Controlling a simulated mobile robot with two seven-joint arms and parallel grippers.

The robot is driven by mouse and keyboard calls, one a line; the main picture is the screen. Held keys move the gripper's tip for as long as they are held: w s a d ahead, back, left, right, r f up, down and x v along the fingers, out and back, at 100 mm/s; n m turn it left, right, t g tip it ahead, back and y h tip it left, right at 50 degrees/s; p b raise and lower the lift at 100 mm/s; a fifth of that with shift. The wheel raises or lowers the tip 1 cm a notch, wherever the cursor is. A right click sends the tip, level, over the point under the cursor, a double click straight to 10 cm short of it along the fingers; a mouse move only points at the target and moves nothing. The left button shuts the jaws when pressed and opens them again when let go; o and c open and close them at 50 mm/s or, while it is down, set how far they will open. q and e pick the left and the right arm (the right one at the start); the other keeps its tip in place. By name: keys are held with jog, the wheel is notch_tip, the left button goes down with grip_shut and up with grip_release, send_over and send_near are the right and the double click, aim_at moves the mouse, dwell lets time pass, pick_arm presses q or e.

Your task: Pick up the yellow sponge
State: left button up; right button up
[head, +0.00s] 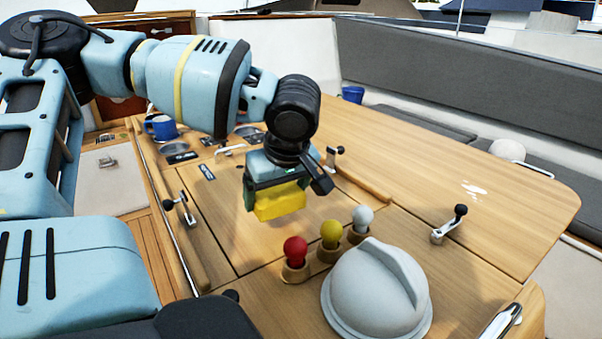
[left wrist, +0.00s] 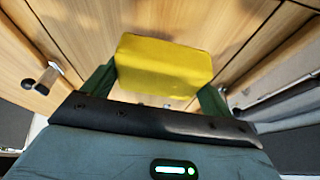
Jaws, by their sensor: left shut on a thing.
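The yellow sponge (head: 280,202) is a small block held between the fingers of my left gripper (head: 276,190). The gripper points down, and the sponge is above the wooden table, with wood showing around it. In the left wrist view the sponge (left wrist: 165,67) fills the space between the two dark green fingers, which are shut on it from both sides. My right gripper does not show in either view.
The wooden table (head: 480,190) bears red (head: 295,249), yellow (head: 331,233) and white (head: 363,218) knobs, a grey dome (head: 376,290) and metal latches (head: 449,224). A blue mug (head: 161,127) stands at the back left, another blue cup (head: 352,94) further back. The table's right part is mostly clear.

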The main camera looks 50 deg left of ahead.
aim_at(256, 200)
pick_arm(q)
jog(key=s, duration=0.4)
jog(key=shift+s+r+p, duration=0.2)
jog(key=shift+r+p, duration=0.1)
jog(key=shift+s, duration=0.35)
